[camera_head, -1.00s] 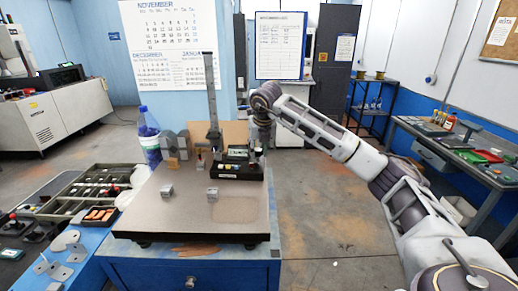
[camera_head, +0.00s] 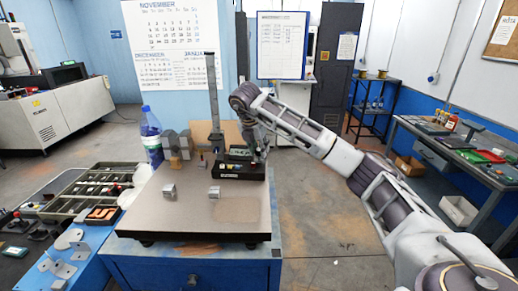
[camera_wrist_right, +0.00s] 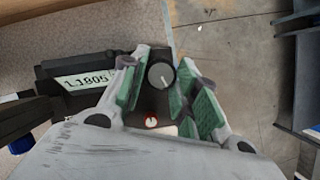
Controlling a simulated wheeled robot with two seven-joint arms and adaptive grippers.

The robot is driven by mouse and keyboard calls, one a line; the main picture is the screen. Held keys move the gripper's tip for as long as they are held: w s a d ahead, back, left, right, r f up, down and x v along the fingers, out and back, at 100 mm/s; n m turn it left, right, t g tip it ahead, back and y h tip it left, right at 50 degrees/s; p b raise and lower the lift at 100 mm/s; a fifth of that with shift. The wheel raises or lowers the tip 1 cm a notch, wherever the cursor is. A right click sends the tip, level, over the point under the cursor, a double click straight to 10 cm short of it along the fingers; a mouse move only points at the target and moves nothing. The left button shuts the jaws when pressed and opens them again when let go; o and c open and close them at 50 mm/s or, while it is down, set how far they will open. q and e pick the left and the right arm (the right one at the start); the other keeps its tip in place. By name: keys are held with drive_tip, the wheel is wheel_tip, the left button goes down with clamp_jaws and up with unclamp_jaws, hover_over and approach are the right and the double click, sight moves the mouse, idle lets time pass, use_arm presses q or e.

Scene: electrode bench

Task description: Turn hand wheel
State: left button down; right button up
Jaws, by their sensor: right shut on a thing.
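The hand wheel is a round dark knob (camera_wrist_right: 160,75) with a white line on its face, at the right end of the black control box (camera_head: 240,171). It shows in the right wrist view between my fingers. My right gripper (camera_wrist_right: 165,88), with green pads, is closed around the knob from both sides. In the head view the same gripper (camera_head: 259,152) reaches down to the right end of the box and hides the knob. A lit display (camera_wrist_right: 86,80) is on the box. My left gripper is not in view.
The box stands on a flat measuring plate (camera_head: 180,215) beside a tall upright column (camera_head: 214,105). Two small metal blocks (camera_head: 169,191) (camera_head: 214,192) rest on the plate. A blue-capped bottle (camera_head: 151,138) stands behind its left edge. The plate's front right is clear.

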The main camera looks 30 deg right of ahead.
drive_tip(key=shift+m, duration=0.4)
drive_tip(key=o, duration=1)
drive_tip(key=shift+r, duration=0.15)
drive_tip(key=v, duration=0.7)
drive_tip(key=shift+a+r, duration=0.15)
drive_tip(key=shift+r, duration=0.1)
idle(0.6)
idle(0.4)
